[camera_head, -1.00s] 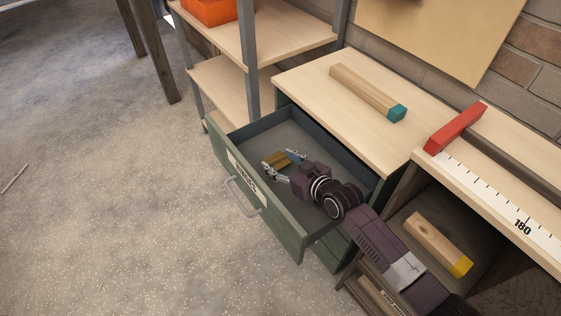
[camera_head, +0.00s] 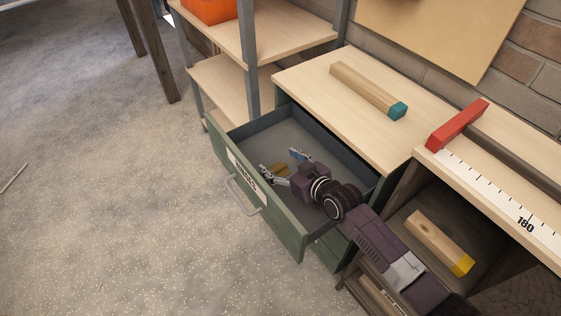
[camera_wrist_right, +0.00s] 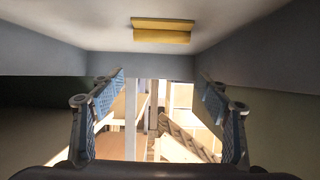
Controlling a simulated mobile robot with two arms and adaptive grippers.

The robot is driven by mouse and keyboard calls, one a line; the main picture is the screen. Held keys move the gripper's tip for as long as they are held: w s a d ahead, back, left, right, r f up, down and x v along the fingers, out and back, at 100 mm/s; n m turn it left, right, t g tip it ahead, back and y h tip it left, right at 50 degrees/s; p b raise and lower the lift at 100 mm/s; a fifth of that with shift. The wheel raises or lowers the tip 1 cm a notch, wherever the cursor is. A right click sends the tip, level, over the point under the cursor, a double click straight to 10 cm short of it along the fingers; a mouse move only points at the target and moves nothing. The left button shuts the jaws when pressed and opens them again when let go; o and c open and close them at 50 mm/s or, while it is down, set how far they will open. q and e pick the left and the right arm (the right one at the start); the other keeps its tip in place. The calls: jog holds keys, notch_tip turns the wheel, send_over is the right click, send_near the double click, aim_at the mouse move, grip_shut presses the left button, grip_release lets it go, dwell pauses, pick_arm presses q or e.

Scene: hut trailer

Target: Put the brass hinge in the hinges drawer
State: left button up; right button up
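The brass hinge (camera_head: 280,169) lies on the grey floor of the open green drawer. The drawer's front (camera_head: 262,205) carries a white label that reads like "HINGES", partly hard to make out. My right gripper (camera_head: 279,162) is inside the drawer, with its two blue-padded fingers spread and apart from the hinge. In the right wrist view the hinge (camera_wrist_right: 162,30) shows as a folded brass piece on the drawer floor, clear of the open fingers. My left gripper is not in view.
The cabinet top holds a wooden block with a teal end (camera_head: 368,90). To the right are a ruler with a red end piece (camera_head: 457,125) and a yellow-tipped block (camera_head: 440,242) in a cubby. A shelf rack (camera_head: 225,85) stands to the left. The floor at left is mostly clear.

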jog(key=shift+r+p, duration=0.45)
jog(key=shift+r, duration=0.15)
jog(key=v, duration=1.2)
jog(key=shift+p, duration=0.3)
dwell(0.4)
